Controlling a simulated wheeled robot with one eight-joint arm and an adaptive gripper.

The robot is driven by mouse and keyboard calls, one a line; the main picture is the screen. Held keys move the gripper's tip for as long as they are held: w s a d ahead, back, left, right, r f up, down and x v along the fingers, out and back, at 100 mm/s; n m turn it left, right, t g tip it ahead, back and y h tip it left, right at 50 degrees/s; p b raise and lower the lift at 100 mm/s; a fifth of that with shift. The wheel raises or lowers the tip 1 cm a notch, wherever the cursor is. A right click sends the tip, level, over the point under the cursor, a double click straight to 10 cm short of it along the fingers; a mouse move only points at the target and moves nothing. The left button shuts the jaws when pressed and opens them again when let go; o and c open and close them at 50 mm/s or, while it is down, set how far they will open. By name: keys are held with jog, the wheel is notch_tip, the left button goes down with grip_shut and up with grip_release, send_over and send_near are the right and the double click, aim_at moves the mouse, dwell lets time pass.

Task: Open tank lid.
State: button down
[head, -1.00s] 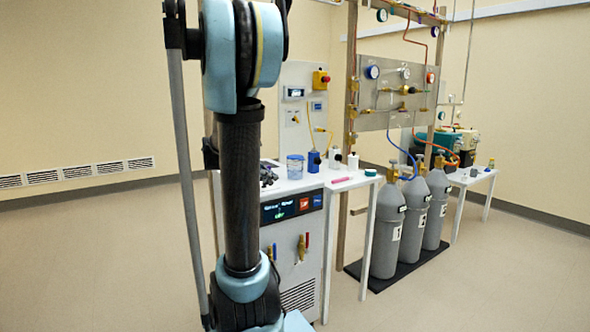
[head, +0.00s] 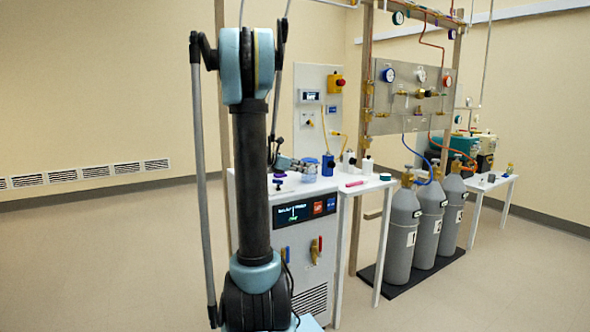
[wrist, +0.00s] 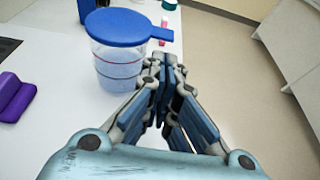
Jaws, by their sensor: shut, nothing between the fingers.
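The tank (wrist: 118,72) is a clear cup with a red line around it, holding pale blue liquid, on the white bench top. Its round blue lid (wrist: 115,27) lies flat over the rim, with a tab (wrist: 187,36) sticking out to the right. The tank also shows small in the head view (head: 310,173). My gripper (wrist: 163,62) is shut and empty, beside the tank on its right, with its fingertips just below the tab in the wrist picture. I cannot tell whether they touch it. My arm hides part of the bench in the head view.
A purple object (wrist: 14,98) lies left of the tank. A pink item (head: 355,184) and a blue bottle (head: 328,165) are near the tank on the bench. Grey gas cylinders (head: 402,235) stand to the right. Floor is open at the left.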

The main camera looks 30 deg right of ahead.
aim_at(311, 161)
jog(key=shift+x, duration=2.1)
